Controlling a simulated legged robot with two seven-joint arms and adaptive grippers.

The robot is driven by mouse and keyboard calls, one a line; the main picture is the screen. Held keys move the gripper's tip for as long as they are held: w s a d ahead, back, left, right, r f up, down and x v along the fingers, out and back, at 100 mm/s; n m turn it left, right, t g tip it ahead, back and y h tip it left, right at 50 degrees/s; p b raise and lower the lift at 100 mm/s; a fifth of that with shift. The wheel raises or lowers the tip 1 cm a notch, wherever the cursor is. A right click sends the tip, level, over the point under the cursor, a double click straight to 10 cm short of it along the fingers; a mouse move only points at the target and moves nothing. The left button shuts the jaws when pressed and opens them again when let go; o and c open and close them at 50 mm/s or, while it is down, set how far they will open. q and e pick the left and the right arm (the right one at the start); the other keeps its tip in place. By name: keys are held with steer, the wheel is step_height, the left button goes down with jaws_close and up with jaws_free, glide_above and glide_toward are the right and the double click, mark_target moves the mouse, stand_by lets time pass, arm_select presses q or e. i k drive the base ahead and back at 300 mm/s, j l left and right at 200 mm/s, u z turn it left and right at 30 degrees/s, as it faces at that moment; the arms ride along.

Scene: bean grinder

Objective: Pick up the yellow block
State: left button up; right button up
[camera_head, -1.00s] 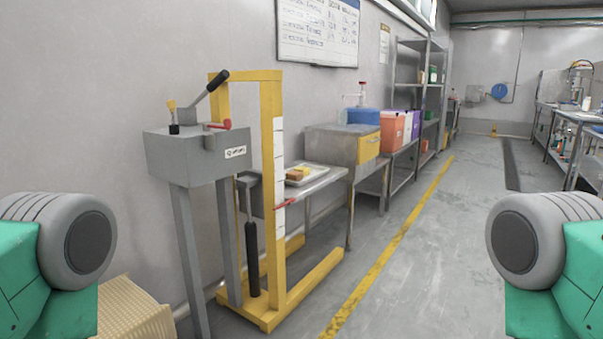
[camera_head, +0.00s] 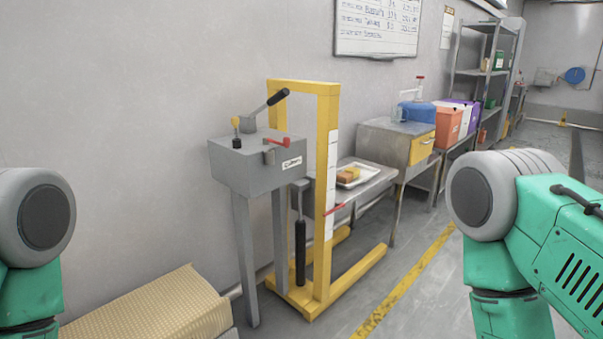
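A small yellow-orange block (camera_head: 348,174) lies on a white tray (camera_head: 366,178) on a low metal table (camera_head: 375,188), behind the yellow frame of a grey machine. It is small and far off, and a brownish part shows beside the yellow, so I cannot tell whether it is one piece or two. Both of my arms show only as green and grey links at the left and right edges. Neither gripper is in view.
The grey machine (camera_head: 245,170) with levers and its yellow frame (camera_head: 325,195) stand between me and the tray. A tan ribbed box (camera_head: 150,310) is at lower left. Bins and shelves (camera_head: 490,70) line the wall. Floor right of the yellow line is clear.

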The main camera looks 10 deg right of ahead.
mark_target(356, 172)
steer(key=i+l+u, duration=0.2)
steer(key=u, duration=0.15)
steer(key=i+l+u, duration=0.15)
steer(key=l+u, duration=0.15)
steer(key=i+l+u, duration=0.15)
steer(key=l+u, duration=0.2)
steer(key=i+l+u, duration=0.1)
steer(key=l+u, duration=0.25)
